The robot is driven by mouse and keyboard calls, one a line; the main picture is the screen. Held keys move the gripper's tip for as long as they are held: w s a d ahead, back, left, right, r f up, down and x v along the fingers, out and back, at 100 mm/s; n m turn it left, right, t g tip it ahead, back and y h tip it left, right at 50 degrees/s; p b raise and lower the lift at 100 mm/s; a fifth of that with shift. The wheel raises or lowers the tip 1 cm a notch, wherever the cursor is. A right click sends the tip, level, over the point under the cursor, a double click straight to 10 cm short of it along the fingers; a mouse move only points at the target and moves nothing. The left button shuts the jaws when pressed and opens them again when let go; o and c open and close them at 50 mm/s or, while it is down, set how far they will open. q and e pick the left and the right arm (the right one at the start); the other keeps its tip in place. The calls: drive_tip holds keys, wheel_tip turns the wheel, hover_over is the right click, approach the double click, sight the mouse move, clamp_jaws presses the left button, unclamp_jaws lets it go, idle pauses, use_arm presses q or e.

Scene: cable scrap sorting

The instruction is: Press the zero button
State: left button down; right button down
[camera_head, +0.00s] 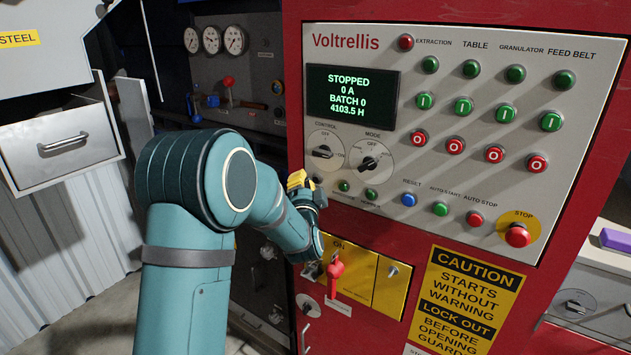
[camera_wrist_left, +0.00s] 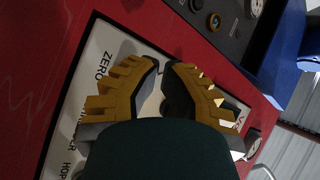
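The zero button itself does not show. The printed word ZERO (camera_wrist_left: 103,67) shows on the pale panel in the left wrist view, beside my left gripper's fingers. My left gripper (camera_head: 306,190) is at the lower left of the control panel (camera_head: 590,100), in front of the row of small green buttons, and hides part of it. In the left wrist view my left gripper (camera_wrist_left: 164,68) has its yellow toothed fingers close together at the tips, with nothing seen between them. Whether they touch each other or the panel is unclear. My right gripper is not in view.
Close by are the CONTROL knob (camera_head: 323,152), the MODE knob (camera_head: 369,163) and small green buttons (camera_head: 371,194). A red-handled switch (camera_head: 336,268) sits on a yellow plate below. The red stop button (camera_head: 517,235) is at the panel's lower right. The display (camera_head: 350,95) reads STOPPED.

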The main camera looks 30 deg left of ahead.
use_arm(q)
drive_tip(key=s, duration=0.5)
drive_tip(key=shift+a+b, duration=0.2)
drive_tip(key=shift+b, duration=0.2)
drive_tip(key=shift+w, duration=0.1)
idle(0.4)
drive_tip(key=s+d+f+n+g+h, duration=0.1)
drive_tip(key=s+d+f+g+h, duration=0.15)
drive_tip(key=d+f, duration=0.45)
drive_tip(key=s+d+f+n+g+h, duration=0.1)
drive_tip(key=d+f+g+h, duration=0.2)
drive_tip(key=f, duration=0.7)
drive_tip(key=s+d+f+n+g+h, duration=0.1)
drive_tip(key=d+f+h, duration=0.35)
drive_tip(key=f, duration=0.45)
drive_tip(key=s+d+f+n+g+h, duration=0.2)
drive_tip(key=s+d+f+g, duration=0.2)
drive_tip(key=s, duration=0.5)
drive_tip(key=s+d+f+n+g+h, duration=0.2)
drive_tip(key=s+d+f+g, duration=0.3)
drive_tip(key=s+d+f, duration=0.4)
drive_tip(key=shift+s+d+f+n+h, duration=0.2)
drive_tip(key=shift+s+d+n+h, duration=0.15)
drive_tip(key=shift+s+d, duration=0.35)
